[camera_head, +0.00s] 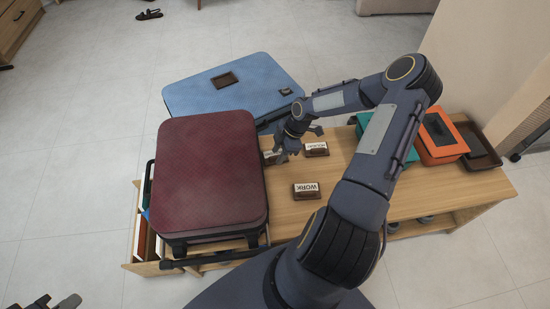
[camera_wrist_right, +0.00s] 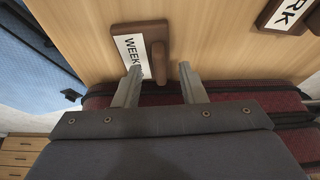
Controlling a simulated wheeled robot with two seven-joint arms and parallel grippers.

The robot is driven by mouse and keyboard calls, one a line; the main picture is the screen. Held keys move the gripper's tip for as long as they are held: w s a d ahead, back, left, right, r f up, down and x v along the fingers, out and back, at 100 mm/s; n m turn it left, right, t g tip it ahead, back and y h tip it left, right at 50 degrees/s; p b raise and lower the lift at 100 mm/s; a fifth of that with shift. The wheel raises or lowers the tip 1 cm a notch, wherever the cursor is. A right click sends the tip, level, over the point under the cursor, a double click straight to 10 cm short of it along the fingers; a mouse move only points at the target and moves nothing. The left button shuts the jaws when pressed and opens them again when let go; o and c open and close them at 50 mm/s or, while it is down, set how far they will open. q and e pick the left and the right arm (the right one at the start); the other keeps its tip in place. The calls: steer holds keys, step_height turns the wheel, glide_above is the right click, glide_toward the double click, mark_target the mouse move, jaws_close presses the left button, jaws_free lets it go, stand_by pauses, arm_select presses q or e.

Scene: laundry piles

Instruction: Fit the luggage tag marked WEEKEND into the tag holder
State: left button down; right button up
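The WEEKEND luggage tag, a brown block with a white label and a raised brown grip (camera_wrist_right: 158,62), lies on the wooden table. In the head view the tag (camera_head: 272,158) is partly hidden by my right gripper (camera_head: 284,152). In the right wrist view the two fingers of my right gripper (camera_wrist_right: 160,85) are apart, on either side of the grip; I cannot tell if they touch it. A dark rectangular recess (camera_head: 224,80) on the blue suitcase (camera_head: 190,97) looks like the tag holder. Part of my left gripper (camera_head: 55,301) shows at the bottom left corner, mostly cut off.
The WORK tag (camera_head: 306,191) and another tag (camera_head: 316,149) lie on the table (camera_head: 365,205). A red suitcase (camera_head: 208,175) stands left of the tags. A teal box (camera_head: 368,122), an orange box (camera_head: 440,140) and a brown tray (camera_head: 478,148) are at the right.

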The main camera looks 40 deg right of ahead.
steer(key=shift+w+a+f, duration=0.1)
steer(key=shift+a+f, duration=0.1)
steer(key=shift+f, duration=0.25)
jaws_close()
